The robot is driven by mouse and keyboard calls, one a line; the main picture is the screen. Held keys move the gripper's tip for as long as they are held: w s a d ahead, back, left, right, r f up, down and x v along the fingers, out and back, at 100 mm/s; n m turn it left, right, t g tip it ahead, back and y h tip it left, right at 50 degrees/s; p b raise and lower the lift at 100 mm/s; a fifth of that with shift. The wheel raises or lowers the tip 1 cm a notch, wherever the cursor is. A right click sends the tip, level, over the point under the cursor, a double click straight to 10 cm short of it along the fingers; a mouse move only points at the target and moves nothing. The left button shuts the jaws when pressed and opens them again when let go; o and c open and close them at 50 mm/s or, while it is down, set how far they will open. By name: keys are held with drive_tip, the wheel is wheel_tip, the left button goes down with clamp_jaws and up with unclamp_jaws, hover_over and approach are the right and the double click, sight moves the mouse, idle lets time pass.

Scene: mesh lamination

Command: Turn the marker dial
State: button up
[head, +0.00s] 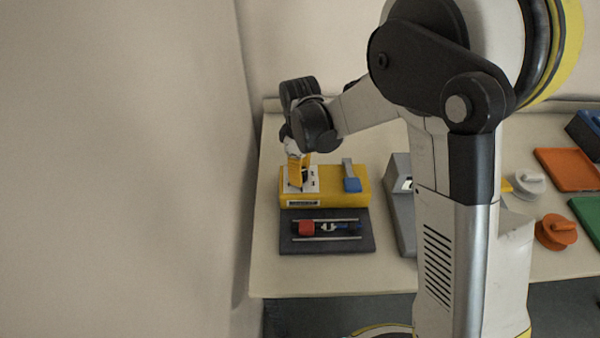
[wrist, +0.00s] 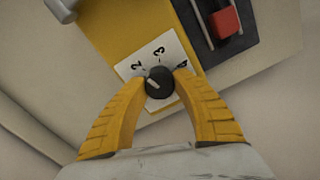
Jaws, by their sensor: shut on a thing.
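The marker dial (wrist: 159,83) is a round black knob with a pale pointer line, set on a white plate (wrist: 133,68) with printed numbers; a 2 and a 3 are legible in the wrist view. The plate sits on a yellow box (head: 335,184), at its left end in the head view. My gripper (wrist: 159,85) has yellow fingers, which are shut on the dial from both sides. In the head view my gripper (head: 299,172) comes down onto the plate from above and hides the dial.
A dark tray (head: 288,242) with a red block (head: 306,228) on rails lies in front. A grey device (head: 403,215) stands to the right. The wall is close on the left.

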drive_tip(key=m, duration=0.5)
drive_tip(key=shift+m, duration=0.3)
drive_tip(key=m, duration=0.5)
drive_tip(key=shift+d+b, duration=0.15)
drive_tip(key=shift+b, duration=0.2)
drive_tip(key=m, duration=0.5)
drive_tip(key=shift+m, duration=0.4)
drive_tip(key=m, duration=0.4)
drive_tip(key=shift+d+m, duration=0.1)
drive_tip(key=shift+m, duration=0.6)
drive_tip(key=o, duration=1.2)
